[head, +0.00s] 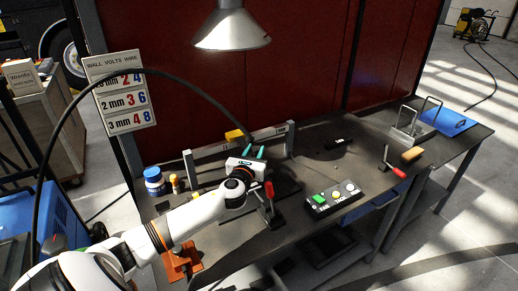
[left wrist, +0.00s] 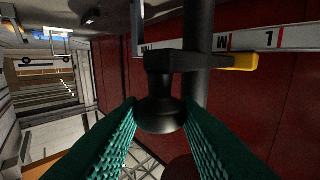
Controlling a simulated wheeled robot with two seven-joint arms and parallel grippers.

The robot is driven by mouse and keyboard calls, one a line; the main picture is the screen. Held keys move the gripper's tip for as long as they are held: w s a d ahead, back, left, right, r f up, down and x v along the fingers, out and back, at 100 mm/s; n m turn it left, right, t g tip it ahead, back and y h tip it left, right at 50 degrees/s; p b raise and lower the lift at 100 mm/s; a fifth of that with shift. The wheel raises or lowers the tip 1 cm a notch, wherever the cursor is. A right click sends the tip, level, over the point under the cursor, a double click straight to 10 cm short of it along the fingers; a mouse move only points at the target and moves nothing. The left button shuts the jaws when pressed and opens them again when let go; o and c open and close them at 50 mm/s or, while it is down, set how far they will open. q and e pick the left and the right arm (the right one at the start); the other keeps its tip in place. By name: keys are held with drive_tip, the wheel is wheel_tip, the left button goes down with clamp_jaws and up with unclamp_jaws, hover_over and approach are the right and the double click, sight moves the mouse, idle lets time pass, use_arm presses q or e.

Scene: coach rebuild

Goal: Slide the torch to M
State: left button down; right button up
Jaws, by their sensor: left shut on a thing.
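The torch (left wrist: 198,75) shows in the left wrist view as a dark upright cylinder with a black arm and a round black knob (left wrist: 160,116). A yellow pointer (left wrist: 243,62) sticks out to its right. The pale scale strip (left wrist: 298,37) runs behind it, with M left of the pointer's tip and L to the right. My left gripper (left wrist: 160,108) has its teal fingers shut on the knob. In the head view my left gripper (head: 255,153) is at the scale rail (head: 270,132), with a yellow piece (head: 234,136) just left of it. My right gripper is not in view.
A lamp (head: 232,28) hangs above. A red-handled clamp (head: 269,193) stands close in front of my gripper. A button box (head: 333,199) lies to the right; a blue-capped jar (head: 154,180) is at left. A black hose (head: 180,78) arches over the bench.

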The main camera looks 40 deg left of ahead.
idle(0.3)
use_arm(q)
drive_tip(key=c, duration=1.1)
unclamp_jaws()
drive_tip(key=b+v, duration=0.2)
drive_tip(key=v, duration=1)
drive_tip(key=shift+b, duration=0.3)
